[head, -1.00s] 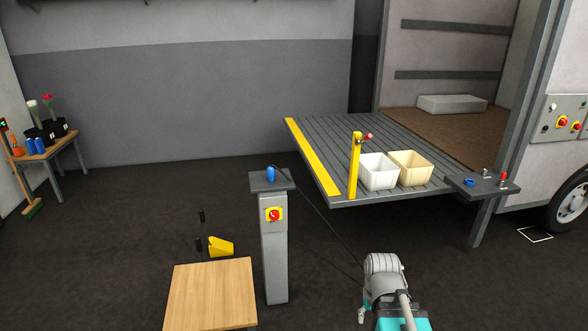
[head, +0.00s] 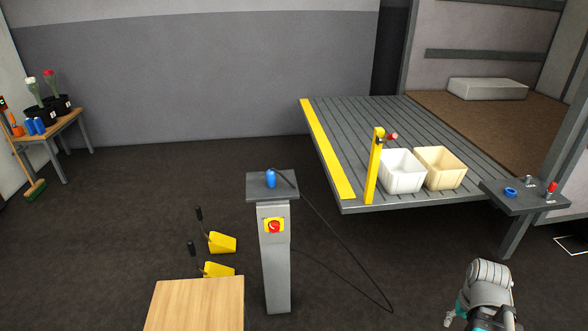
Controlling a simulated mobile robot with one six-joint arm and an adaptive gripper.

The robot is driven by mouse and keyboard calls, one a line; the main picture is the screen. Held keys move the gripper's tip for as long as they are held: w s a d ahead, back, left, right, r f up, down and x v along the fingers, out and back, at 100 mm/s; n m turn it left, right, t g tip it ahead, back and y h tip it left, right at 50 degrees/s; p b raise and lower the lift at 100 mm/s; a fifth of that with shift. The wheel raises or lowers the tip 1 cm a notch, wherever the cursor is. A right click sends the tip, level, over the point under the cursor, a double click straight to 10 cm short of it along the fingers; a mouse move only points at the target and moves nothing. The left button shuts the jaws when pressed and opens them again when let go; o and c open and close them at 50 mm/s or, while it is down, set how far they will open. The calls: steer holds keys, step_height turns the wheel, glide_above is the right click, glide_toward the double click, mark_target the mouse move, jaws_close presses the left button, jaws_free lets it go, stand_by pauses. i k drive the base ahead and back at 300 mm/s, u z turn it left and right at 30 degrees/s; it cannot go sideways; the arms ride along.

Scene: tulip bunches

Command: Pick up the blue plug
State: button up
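The blue plug (head: 270,178) stands upright on the grey top plate of a post (head: 272,193) in the middle of the head view. A black cable runs from beside it over the plate's right edge, down to the floor and back toward the post. Nothing of mine touches the plug. Part of my arm, grey with teal, shows at the bottom right, well to the right of the post and nearer to me. I cannot make out my gripper there.
The post has a red button (head: 274,226). A wooden table (head: 197,303) and yellow wedges (head: 222,242) are left of it. The ribbed platform (head: 330,150) holds a white crate (head: 402,186) and a cream crate (head: 441,180). A side shelf (head: 525,205) holds a blue ring.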

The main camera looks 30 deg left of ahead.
mark_target(271, 175)
steer(key=u, duration=0.05)
steer(key=i, duration=0.8)
steer(key=u, duration=0.75)
steer(key=i, duration=0.5)
steer(key=u, duration=0.3)
steer(key=k, duration=0.9)
steer(key=u, duration=0.1)
steer(key=i, duration=0.45)
steer(key=u, duration=0.05)
